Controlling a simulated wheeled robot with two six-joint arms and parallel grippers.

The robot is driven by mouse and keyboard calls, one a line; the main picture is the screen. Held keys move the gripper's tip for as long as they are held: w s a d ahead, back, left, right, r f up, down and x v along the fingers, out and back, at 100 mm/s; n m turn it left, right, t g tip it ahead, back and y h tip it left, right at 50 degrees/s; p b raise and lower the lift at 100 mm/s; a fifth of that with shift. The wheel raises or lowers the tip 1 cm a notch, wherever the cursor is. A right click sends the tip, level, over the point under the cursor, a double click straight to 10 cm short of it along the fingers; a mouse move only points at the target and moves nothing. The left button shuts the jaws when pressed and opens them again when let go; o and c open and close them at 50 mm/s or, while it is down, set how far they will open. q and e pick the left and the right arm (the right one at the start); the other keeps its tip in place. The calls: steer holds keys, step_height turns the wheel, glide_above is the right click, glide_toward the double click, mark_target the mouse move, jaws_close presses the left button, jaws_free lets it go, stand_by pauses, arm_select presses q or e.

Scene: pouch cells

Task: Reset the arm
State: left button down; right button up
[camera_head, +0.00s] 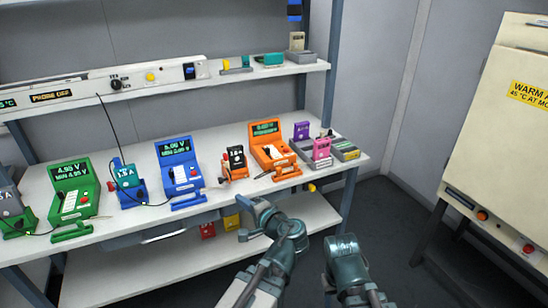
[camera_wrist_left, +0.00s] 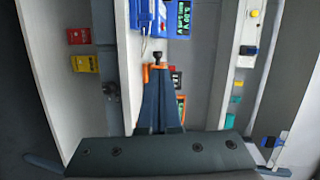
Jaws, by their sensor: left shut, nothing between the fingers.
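My left gripper (camera_head: 243,218) is in front of the bench's front edge in the head view, pointing left, with nothing held. In the left wrist view the fingers of this gripper (camera_wrist_left: 158,75) meet at the tip, shut and empty. Part of my right arm (camera_head: 345,262) shows at the bottom right of the left arm; its fingers do not show. The bench (camera_head: 120,170) carries a green tester (camera_head: 75,192), a blue tester (camera_head: 179,165) and an orange tester (camera_head: 270,147), all apart from my gripper.
A lower shelf (camera_head: 150,268) holds a red box (camera_head: 207,230) and a yellow box (camera_head: 231,222). Pink (camera_head: 321,149) and purple (camera_head: 301,131) cells stand at the bench's right end. A cream warming cabinet (camera_head: 500,130) stands at right. Floor between is clear.

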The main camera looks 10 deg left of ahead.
arm_select(q)
steer(key=s+d+f+n+g+h, duration=0.1)
steer(key=s+d+f+g+h, duration=0.2)
steer(key=f, duration=0.3)
steer(key=s+d+f+n+g+h, duration=0.2)
steer(key=s+d+f, duration=0.1)
steer(key=f, duration=0.3)
steer(key=s+d+f+g+h, duration=0.2)
steer(key=s+d+f+h, duration=0.15)
steer(key=d, duration=0.25)
steer(key=s+d+f+g+h, duration=0.2)
steer(key=s+d+g, duration=0.1)
steer(key=s+d, duration=0.25)
step_height(320, 180, up, 15)
steer(key=p, duration=1.4)
steer(key=shift+d+p, duration=0.2)
steer(key=shift+p, duration=0.2)
steer(key=shift+h, duration=0.25)
steer(key=shift+a, duration=0.1)
